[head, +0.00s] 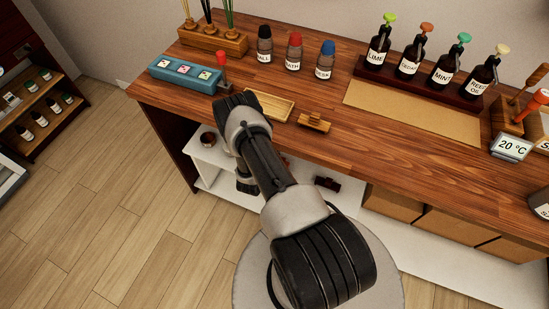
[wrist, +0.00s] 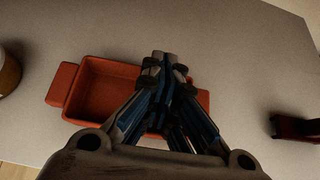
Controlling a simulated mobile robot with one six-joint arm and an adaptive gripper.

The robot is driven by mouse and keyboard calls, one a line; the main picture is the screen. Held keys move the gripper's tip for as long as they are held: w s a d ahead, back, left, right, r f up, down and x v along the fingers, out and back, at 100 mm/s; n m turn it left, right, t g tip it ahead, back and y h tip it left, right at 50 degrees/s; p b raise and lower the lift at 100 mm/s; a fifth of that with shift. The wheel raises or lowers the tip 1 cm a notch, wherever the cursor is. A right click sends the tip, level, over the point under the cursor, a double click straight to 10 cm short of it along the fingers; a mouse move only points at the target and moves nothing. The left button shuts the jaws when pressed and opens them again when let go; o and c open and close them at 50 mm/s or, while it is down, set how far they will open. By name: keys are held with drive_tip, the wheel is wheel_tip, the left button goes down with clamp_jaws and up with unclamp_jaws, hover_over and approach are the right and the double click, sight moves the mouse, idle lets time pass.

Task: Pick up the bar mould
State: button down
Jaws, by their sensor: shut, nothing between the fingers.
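The bar mould (wrist: 92,95) is an orange-red rectangular tray with raised walls and a tab at its left end. It lies on a pale grey surface in the wrist view. My gripper (wrist: 163,62) is shut and empty. Its fingers appear over the mould's right half and hide part of its inside and near wall. I cannot tell the height of the fingertips above it. In the head view my arm reaches down to the white lower shelf (head: 205,158) under the wooden counter and hides most of that spot.
In the wrist view a round brown jar (wrist: 9,72) stands at the left and a dark red object (wrist: 296,128) lies at the right. The head view shows the counter (head: 330,92) above the shelf, and cardboard boxes (head: 392,203) to the right.

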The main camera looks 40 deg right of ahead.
drive_tip(key=shift+a, duration=0.1)
drive_tip(key=a, duration=0.2)
drive_tip(key=s+a+p, duration=0.1)
drive_tip(key=s+a, duration=0.1)
drive_tip(key=a, duration=0.1)
drive_tip(key=shift+s+a, duration=0.25)
drive_tip(key=shift+a, duration=0.1)
idle(0.8)
